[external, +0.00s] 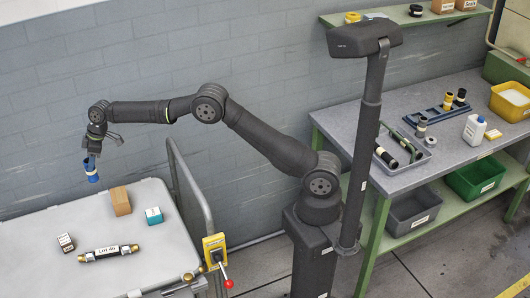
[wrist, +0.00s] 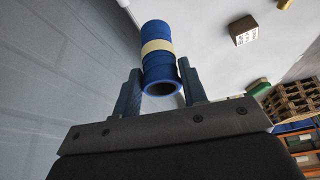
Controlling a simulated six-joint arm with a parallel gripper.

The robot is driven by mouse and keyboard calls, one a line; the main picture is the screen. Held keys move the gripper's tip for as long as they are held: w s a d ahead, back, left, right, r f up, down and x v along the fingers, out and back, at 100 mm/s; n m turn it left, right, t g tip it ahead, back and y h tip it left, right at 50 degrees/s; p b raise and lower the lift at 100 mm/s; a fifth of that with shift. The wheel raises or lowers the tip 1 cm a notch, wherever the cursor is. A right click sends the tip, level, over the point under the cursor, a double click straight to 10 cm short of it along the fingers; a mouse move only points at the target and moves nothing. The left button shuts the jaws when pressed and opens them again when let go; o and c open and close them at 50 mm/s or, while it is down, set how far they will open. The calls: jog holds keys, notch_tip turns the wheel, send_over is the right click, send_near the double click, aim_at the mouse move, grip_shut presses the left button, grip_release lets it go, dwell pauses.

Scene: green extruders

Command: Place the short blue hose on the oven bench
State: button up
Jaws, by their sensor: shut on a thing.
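The short blue hose (external: 91,170) hangs from my gripper (external: 91,157) over the back left of a pale cart top (external: 40,270). In the wrist view the hose (wrist: 158,72) is a blue tube with a cream band, held between the two fingers of my gripper (wrist: 160,92). Its open end faces the camera. My gripper is shut on it, and the hose looks clear of the surface below. A green-framed bench with a grey top (external: 385,121) stands at the right; I cannot tell which surface is the oven bench.
The bench holds trays, a white bottle (external: 474,130) and a yellow bin (external: 510,102).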

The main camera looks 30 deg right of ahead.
jog(key=d+r+m+t, duration=0.1)
jog(key=d+r+m, duration=0.2)
jog(key=d+r, duration=0.8)
jog(key=w+d+f+m+t+h, duration=0.1)
jog(key=w+d+f+m, duration=0.25)
jog(key=d, duration=0.85)
jog(key=w+d+f+m, duration=0.2)
jog(key=w+d+f, duration=0.3)
jog(key=d, duration=0.6)
jog(key=w+d+f+m+t+h, duration=0.15)
jog(key=w+d+f, duration=0.25)
jog(key=d, duration=0.8)
jog(key=s+d+f+m+h, duration=0.15)
jog(key=d+f, duration=0.25)
jog(key=d, duration=0.5)
jog(key=s+d+f+m, duration=0.1)
jog(key=d+f+m, duration=0.2)
jog(key=d, duration=0.6)
jog(key=s+d+f+m, duration=0.2)
jog(key=s+d+f, duration=0.2)
jog(key=f, duration=0.6)
jog(key=shift+s+d+f, duration=0.2)
jog(key=shift+s, duration=0.9)
jog(key=shift+w+a+t, duration=0.1)
jog(key=shift+t, duration=0.15)
